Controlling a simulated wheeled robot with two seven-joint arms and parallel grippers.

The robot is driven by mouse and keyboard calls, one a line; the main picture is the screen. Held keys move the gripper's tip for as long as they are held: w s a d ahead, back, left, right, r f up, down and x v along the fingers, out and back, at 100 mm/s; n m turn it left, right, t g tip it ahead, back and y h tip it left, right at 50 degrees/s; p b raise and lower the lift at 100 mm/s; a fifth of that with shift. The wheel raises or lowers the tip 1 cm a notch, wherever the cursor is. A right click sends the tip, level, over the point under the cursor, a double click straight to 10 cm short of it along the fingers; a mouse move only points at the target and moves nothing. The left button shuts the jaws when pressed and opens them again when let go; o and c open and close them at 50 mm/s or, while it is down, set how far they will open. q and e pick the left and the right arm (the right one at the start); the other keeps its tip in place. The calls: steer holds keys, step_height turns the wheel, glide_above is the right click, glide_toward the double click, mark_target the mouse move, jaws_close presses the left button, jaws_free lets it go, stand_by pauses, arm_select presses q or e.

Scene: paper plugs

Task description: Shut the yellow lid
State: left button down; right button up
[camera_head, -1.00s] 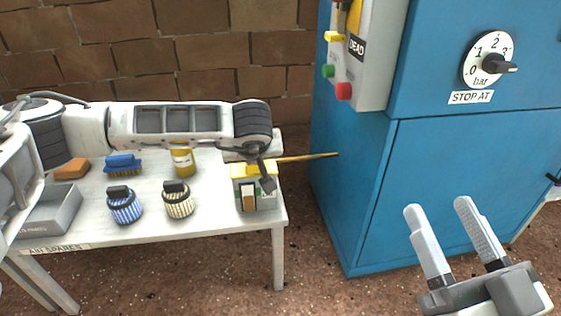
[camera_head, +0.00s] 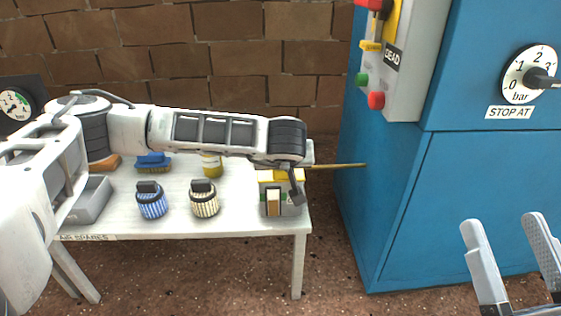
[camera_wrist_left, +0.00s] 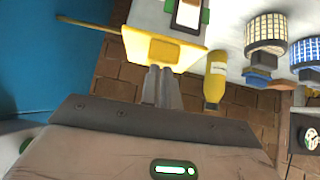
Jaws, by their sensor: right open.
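I cannot tell how far open the lid is. In the left wrist view the lid (camera_wrist_left: 158,49) shows on the box (camera_wrist_left: 150,18), close to the fingertips. My right gripper (camera_head: 510,235) is open and empty, at lower right before the blue cabinet.
The white table (camera_head: 185,222) holds blue (camera_head: 152,204) and cream (camera_head: 204,203) ribbed filters, a yellow bottle (camera_head: 211,167), a blue brush (camera_head: 153,162) and a grey tray (camera_head: 92,203). A thin rod (camera_head: 340,166) sticks out right behind the box. The blue cabinet (camera_head: 450,215) stands right.

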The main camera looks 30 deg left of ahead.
mark_target(279, 172)
arm_select(q)
steer(key=shift+a+f+b, duration=0.15)
steer(key=shift+a+f, duration=0.05)
steer(key=shift+f, duration=0.55)
steer(key=shift+a+f+b, duration=0.15)
steer(key=shift+f, duration=0.55)
steer(key=shift+w, duration=0.1)
steer(key=r+p, duration=0.1)
steer(key=r, duration=0.1)
steer(key=r+p, duration=0.3)
steer(key=r, duration=0.1)
steer(key=shift+w+d+r, duration=0.25)
steer(key=shift+w+r, duration=0.1)
steer(key=shift+r, duration=0.05)
steer(key=s+d+f+p, duration=0.2)
steer(key=s+d+f, duration=0.1)
steer(key=s+d, duration=0.2)
steer(key=s, duration=0.2)
steer(key=shift+s+d, duration=0.2)
steer(key=shift+s, duration=0.2)
arm_select(e)
step_height(279, 172, down, 8)
steer(key=s+a+m+g+h, duration=0.1)
steer(key=m+g+h, duration=0.2)
steer(key=m+g, duration=0.2)
steer(key=shift+s+a+m, duration=0.25)
steer(key=shift+s+m, duration=0.05)
steer(key=shift+m, duration=0.1)
